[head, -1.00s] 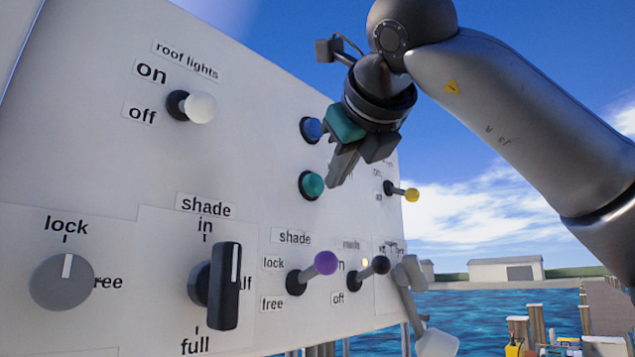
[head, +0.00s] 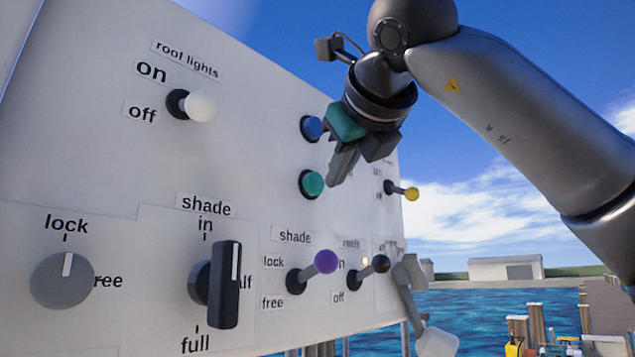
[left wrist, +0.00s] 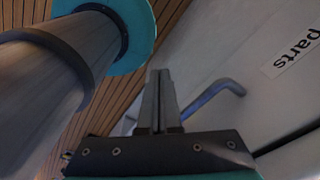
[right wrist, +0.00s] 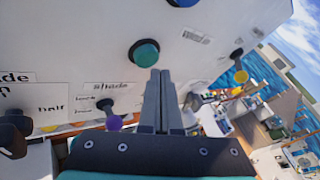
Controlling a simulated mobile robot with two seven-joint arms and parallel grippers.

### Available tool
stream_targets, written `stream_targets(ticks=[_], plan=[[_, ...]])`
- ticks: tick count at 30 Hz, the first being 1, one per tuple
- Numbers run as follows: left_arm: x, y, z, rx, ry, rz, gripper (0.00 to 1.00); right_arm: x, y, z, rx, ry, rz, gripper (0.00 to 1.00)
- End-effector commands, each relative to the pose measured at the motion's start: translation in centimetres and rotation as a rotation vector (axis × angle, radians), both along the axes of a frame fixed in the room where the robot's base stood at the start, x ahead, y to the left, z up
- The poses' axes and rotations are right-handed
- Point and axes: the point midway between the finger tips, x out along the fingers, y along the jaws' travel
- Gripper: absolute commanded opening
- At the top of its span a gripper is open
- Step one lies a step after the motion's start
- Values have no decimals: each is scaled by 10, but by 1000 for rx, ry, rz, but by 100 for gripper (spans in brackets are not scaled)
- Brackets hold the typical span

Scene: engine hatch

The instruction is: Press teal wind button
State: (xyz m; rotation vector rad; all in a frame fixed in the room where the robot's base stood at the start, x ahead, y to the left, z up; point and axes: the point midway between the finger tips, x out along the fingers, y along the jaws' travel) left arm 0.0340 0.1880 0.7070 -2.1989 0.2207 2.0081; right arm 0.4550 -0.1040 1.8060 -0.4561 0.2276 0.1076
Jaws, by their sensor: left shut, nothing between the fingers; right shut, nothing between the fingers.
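The teal button (head: 312,184) is a round knob in a black collar on the white panel (head: 90,140), just below a blue button (head: 312,128). It also shows in the right wrist view (right wrist: 146,54), just beyond the fingertips. My right gripper (head: 335,180) is shut and empty, close to the right of the teal button. In the right wrist view its fingertips (right wrist: 160,73) overlap the button's lower right edge; I cannot tell whether they touch it. No wind label is readable. My left gripper (left wrist: 158,75) is shut and empty, seen only in the left wrist view.
Beside the button are a purple-tipped lever (head: 325,262), a black-tipped lever (head: 380,264) and a yellow-tipped lever (head: 411,194). A black shade knob (head: 225,285) and a grey lock knob (head: 62,280) are at left.

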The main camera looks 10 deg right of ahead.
Motion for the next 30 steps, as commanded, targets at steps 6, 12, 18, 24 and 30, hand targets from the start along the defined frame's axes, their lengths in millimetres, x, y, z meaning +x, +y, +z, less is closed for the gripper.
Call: stream_targets(ticks=[6, 12, 18, 24, 30], plan=[[1, 0, 0, 0, -1, 0, 0, 0, 0, 0, 0, 0, 0, 0], [1, 0, 0, 0, -1, 0, 0, 0, 0, 0, 0, 0, 0, 0], [1, 0, 0, 0, -2, 0, 0, 0, 0, 0, 0, 0, 0, 0], [1, 0, 2, 0, -2, 0, 0, 3, 2, 0, 0, 1, 0, 0], [1, 0, 4, 0, -2, 0, 0, 7, 5, 0, 0, 1, 0, 0]])
